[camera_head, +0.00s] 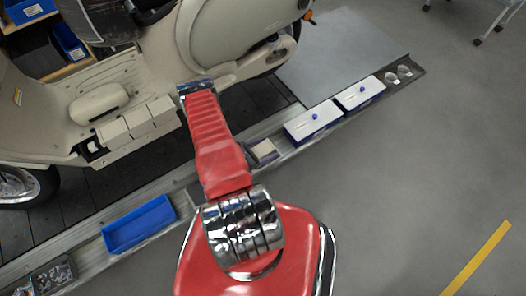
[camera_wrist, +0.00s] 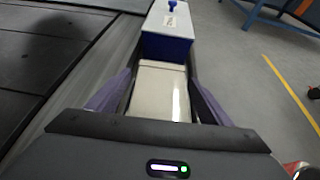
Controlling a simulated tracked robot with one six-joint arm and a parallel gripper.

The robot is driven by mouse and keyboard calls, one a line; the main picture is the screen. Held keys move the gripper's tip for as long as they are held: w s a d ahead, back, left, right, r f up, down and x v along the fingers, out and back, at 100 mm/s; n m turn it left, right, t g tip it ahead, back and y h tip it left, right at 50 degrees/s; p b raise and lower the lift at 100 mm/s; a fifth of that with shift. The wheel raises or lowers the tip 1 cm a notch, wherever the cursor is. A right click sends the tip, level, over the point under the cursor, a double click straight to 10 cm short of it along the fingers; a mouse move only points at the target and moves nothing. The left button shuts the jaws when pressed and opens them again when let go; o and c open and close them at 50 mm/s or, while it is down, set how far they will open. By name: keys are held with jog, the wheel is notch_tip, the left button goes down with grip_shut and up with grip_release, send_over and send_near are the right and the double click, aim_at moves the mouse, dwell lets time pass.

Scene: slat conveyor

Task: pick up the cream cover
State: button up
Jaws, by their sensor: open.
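The cream cover (camera_wrist: 158,92) is a smooth, pale, box-like piece in the wrist view, lying between the two purple fingers of my gripper (camera_wrist: 160,84). The fingers are open, one along each side of it. I cannot tell whether they touch it. The cover's near end is hidden behind the dark gripper body. In the head view, a small cream patch of the cover (camera_head: 265,149) shows on the rail just right of my red arm. The arm hides most of my gripper there.
A white box with a blue knob (camera_wrist: 168,22) stands just beyond the cover; two such boxes (camera_head: 313,121) (camera_head: 359,92) line the rail. A blue tray (camera_head: 139,224) sits on the rail at lower left. A cream scooter (camera_head: 215,40) stands behind.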

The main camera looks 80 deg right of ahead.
jog(key=shift+x, duration=1.1)
jog(key=shift+c, duration=0.3)
jog(key=c, duration=1.1)
